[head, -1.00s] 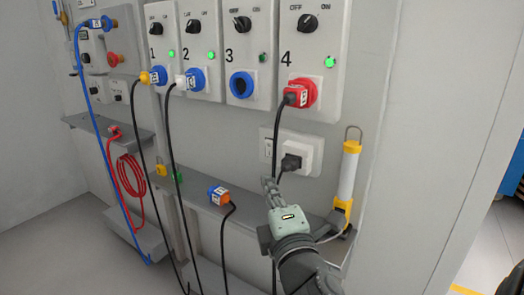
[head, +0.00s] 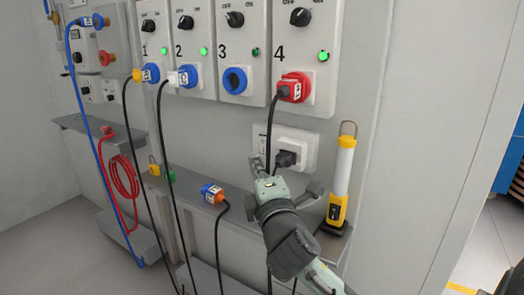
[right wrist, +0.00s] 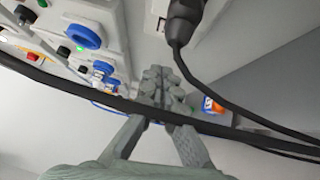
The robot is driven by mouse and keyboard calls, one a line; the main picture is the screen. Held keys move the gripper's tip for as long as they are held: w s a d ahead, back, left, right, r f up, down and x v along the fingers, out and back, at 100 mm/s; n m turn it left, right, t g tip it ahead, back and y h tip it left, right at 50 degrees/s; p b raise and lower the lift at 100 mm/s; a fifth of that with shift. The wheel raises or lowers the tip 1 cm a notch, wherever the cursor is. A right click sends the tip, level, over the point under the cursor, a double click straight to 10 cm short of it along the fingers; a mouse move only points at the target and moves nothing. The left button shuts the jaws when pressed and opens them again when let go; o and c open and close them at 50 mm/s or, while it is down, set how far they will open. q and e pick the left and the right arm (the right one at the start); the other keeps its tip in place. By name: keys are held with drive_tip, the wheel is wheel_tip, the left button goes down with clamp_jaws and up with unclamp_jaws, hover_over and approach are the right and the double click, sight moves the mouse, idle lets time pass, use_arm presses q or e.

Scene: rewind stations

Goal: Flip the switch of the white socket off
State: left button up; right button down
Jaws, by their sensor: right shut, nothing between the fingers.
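The white socket (head: 307,150) is on the grey panel below station 4. A black plug (head: 286,159) sits in its right part, with its cable hanging down. The switch (head: 262,145) is at the socket's left side, small and partly hidden by a hanging black cable; its position cannot be made out. My right gripper (head: 257,166) is shut and empty, its fingertips just below the switch; contact cannot be told. In the right wrist view the shut fingers (right wrist: 160,85) are close to a black cable, and the black plug (right wrist: 185,18) is above right. My left gripper is out of view.
Black cables (head: 270,130) hang in front of the panel near my fingers. A yellow work lamp (head: 341,180) stands right of the socket. Station 4's red plug socket (head: 296,86) is above.

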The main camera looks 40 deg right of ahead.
sight(261, 141)
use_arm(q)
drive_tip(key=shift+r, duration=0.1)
use_arm(e)
drive_tip(key=shift+w+d+r, duration=0.2)
drive_tip(key=shift+w+d, duration=1.05)
drive_tip(key=shift+d, duration=0.05)
drive_tip(key=shift+w+d+r, duration=0.2)
drive_tip(key=shift+w+d, duration=1)
drive_tip(key=shift+d, duration=0.1)
drive_tip(key=shift+r, duration=0.1)
drive_tip(key=shift+w+d+r+p, duration=0.1)
drive_tip(key=shift+d+p, duration=0.05)
drive_tip(key=shift+p, duration=0.7)
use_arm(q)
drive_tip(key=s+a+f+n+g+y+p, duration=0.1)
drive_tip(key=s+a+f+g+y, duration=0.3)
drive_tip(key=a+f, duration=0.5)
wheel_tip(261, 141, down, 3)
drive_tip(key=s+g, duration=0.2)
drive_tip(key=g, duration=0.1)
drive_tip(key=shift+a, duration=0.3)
use_arm(e)
drive_tip(key=shift+d+m+g, duration=0.25)
drive_tip(key=shift+m+g, duration=0.05)
drive_tip(key=shift+m, duration=0.1)
